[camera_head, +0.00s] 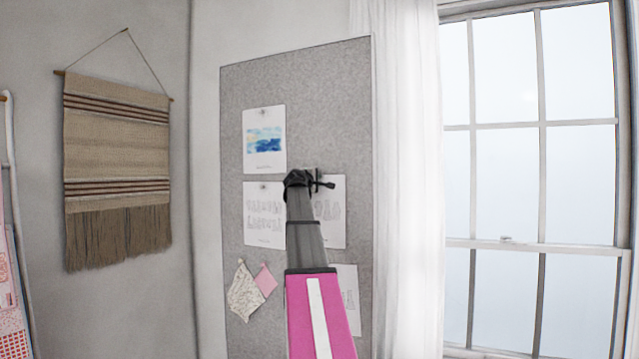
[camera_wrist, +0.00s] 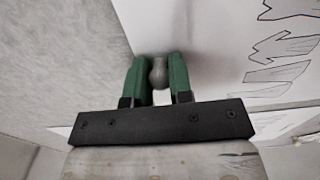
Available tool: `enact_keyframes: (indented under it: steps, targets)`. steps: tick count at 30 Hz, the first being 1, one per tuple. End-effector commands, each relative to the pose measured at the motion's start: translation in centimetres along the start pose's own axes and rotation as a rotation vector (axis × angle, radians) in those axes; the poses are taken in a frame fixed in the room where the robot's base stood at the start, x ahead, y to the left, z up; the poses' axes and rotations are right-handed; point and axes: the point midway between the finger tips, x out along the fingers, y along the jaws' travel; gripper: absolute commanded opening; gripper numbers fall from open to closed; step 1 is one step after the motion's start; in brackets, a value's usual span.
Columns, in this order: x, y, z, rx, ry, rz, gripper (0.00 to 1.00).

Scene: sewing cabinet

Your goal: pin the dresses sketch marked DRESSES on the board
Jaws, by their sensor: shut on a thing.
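The grey felt board (camera_head: 345,90) hangs on the wall in the head view. A white sheet with outlined garment shapes (camera_head: 335,210) lies against it, partly hidden behind my arm; its label is too small to read. My gripper (camera_head: 318,183) is at this sheet's upper edge. In the wrist view my gripper's green fingers (camera_wrist: 159,65) are shut on a grey rounded pin (camera_wrist: 158,74). The pin sits over the upper part of a sheet with bold black outlines (camera_wrist: 270,50). I cannot tell whether the pin's point is in the board.
Left of my arm a blue watercolour sheet (camera_head: 264,140) is above another sketch sheet (camera_head: 262,215). Fabric swatches (camera_head: 245,292) and a lower sheet (camera_head: 348,290) are below. A white curtain (camera_head: 405,150) and window (camera_head: 505,130) are right of the board; a woven hanging (camera_head: 115,150) is left.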

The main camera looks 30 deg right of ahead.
Motion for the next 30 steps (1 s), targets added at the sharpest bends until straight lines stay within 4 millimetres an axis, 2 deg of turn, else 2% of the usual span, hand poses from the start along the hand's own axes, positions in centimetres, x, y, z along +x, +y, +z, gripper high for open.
enact_keyframes:
  steps: [23, 24, 26, 30]
  targets:
    - [0.61, 0.01, 0.00, 0.000, 0.000, 0.000, 0.03]
    - [0.61, 0.01, -0.01, 0.000, 0.000, 0.000, 0.30]
    - [0.61, 0.01, -0.01, 0.000, 0.000, 0.000, 0.50]
    - [0.61, 0.01, -0.01, 0.000, 0.000, 0.000, 0.50]
